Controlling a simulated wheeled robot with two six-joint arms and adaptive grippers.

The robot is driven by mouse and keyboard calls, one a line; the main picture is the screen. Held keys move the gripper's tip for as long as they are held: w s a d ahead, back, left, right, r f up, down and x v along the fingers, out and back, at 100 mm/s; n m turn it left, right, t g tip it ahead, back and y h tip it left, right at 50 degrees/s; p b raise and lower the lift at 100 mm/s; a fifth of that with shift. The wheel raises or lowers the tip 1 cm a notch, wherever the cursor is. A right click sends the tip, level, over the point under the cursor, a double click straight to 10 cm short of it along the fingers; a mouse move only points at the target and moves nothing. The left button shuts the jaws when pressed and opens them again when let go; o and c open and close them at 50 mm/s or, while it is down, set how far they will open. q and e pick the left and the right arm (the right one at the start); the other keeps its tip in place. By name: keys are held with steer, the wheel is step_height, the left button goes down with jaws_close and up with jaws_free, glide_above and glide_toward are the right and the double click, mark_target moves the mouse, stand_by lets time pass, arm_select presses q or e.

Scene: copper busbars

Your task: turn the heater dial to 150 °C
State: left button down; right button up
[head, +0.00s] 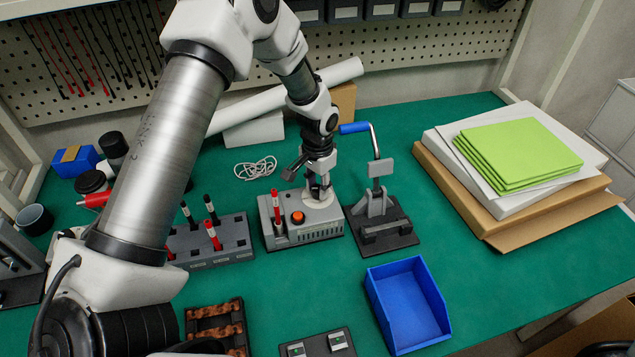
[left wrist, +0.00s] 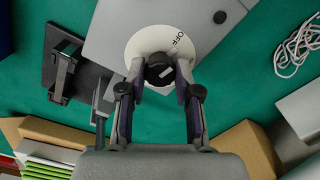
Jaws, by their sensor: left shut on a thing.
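The heater is a grey box (head: 322,221) in the middle of the table, with a white dial plate (head: 326,197) on its top. In the left wrist view the round dial plate (left wrist: 147,41) carries the word OFF, and its black knob (left wrist: 157,60) has a short white mark pointing to the right. No temperature numbers can be read; the fingers cover part of the plate. My left gripper (head: 318,192) points down over the dial. In the left wrist view its fingers (left wrist: 158,82) are shut on the knob, one on each side. My right gripper is not in view.
A red-and-white stick (head: 275,206) and an orange button (head: 298,217) sit on the heater. A lever press with a blue handle (head: 354,128) stands close on its right. A blue bin (head: 437,305) is in front. A white cable (head: 256,168) lies behind.

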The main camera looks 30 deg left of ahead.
mark_target(318, 188)
arm_select(q)
steer(key=m+p, duration=0.1)
steer(key=m, duration=0.3)
steer(key=shift+m, duration=0.3)
steer(key=shift+m+p, duration=0.45)
steer(key=shift+m, duration=1.75)
steer(key=c, duration=0.8)
jaws_free()
step_height(318, 188, up, 12)
